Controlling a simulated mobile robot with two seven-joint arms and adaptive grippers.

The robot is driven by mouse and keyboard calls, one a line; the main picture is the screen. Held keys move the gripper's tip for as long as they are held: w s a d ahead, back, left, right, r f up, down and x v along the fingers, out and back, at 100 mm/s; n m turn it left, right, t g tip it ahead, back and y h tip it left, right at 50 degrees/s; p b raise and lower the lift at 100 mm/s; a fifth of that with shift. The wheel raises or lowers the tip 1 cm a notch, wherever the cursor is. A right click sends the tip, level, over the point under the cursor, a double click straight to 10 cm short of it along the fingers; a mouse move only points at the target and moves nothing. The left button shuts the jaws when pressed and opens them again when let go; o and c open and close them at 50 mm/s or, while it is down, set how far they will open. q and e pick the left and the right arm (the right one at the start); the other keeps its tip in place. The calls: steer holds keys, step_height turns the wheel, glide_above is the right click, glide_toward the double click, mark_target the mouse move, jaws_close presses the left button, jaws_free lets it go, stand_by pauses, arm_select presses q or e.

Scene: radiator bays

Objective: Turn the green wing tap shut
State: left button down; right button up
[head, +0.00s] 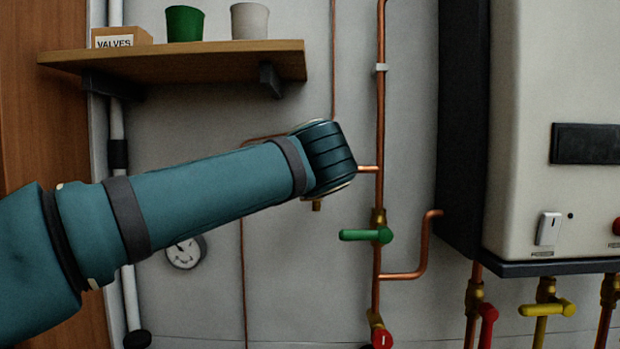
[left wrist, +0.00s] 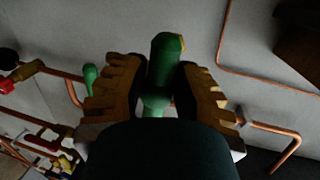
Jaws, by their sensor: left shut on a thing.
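In the left wrist view my left gripper (left wrist: 163,85) has its two ridged jaws on either side of a green tap handle (left wrist: 166,58), shut on it. A rounded green hub shows below the handle, between the jaws. In the head view my left arm comes in from the left, and its wrist hides this tap and the jaws; a small brass end shows just below the wrist. A second green tap (head: 366,235), with a lever handle pointing left, sits on the vertical copper pipe. It also shows in the left wrist view (left wrist: 90,78), left of the jaws. My right gripper is not in view.
A wooden shelf (head: 180,60) with a VALVES box and two cups is above my arm. A boiler (head: 550,100) stands at right, with red and yellow taps below. A red tap (head: 381,338) is low on the copper pipe (head: 380,110). A gauge (head: 184,254) is below my arm.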

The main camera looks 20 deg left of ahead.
arm_select(q)
steer(key=shift+f, duration=0.25)
steer(key=c, duration=0.6)
jaws_free()
steer(key=shift+w, duration=0.15)
steer(key=shift+c, duration=0.2)
steer(key=shift+r, duration=0.1)
steer(key=shift+s+d+r, duration=0.15)
steer(key=shift+s+r, duration=0.05)
steer(key=shift+s, duration=0.3)
steer(key=v, duration=1.1)
steer(key=shift+s+f, duration=0.1)
